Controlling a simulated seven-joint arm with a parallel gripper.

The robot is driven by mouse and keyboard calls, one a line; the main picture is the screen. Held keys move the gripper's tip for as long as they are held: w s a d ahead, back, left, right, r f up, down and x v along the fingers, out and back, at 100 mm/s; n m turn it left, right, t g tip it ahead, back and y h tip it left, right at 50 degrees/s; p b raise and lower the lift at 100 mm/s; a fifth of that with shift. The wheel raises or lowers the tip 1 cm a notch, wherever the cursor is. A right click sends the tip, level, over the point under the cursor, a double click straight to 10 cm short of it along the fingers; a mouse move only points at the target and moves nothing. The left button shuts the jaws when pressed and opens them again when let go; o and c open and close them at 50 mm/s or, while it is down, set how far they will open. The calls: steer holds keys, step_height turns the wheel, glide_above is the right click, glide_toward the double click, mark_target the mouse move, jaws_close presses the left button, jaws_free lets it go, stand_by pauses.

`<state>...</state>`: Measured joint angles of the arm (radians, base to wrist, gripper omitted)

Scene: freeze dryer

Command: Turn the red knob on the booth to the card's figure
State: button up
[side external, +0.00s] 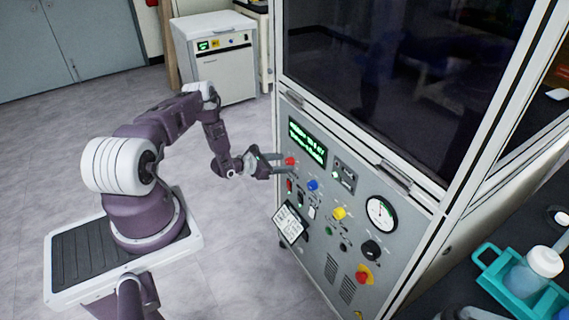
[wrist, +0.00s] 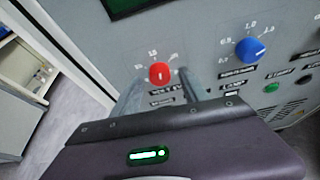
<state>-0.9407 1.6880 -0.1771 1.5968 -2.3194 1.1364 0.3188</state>
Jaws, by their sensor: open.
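The booth (side external: 352,258) is a grey panel cabinet with a dark window above. Its red knob (side external: 290,161) is at the upper left of the panel, below the green-lettered display. In the wrist view the red knob (wrist: 160,73) has a white pointer mark and a printed scale around it. My gripper (side external: 283,165) is at the knob, its fingers reaching toward the panel. In the wrist view the open fingers (wrist: 160,90) stand on either side of the knob; I cannot tell whether they touch it. The white card (side external: 290,222) is on the lower left panel; its figure is too small to read.
A blue knob (side external: 313,185) and a yellow knob (side external: 339,213) sit to the right of the red one. A round gauge (side external: 380,212), a black knob (side external: 371,249) and a red button on yellow (side external: 363,278) are farther right. Open floor lies left of the booth.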

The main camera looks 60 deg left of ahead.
steer(key=shift+w+f, duration=0.3)
steer(key=shift+w, duration=0.35)
jaws_close()
steer(key=shift+a+n+h, duration=0.1)
steer(key=shift+n+h, duration=0.7)
steer(key=shift+n, duration=0.3)
jaws_free()
steer(key=shift+s, duration=0.1)
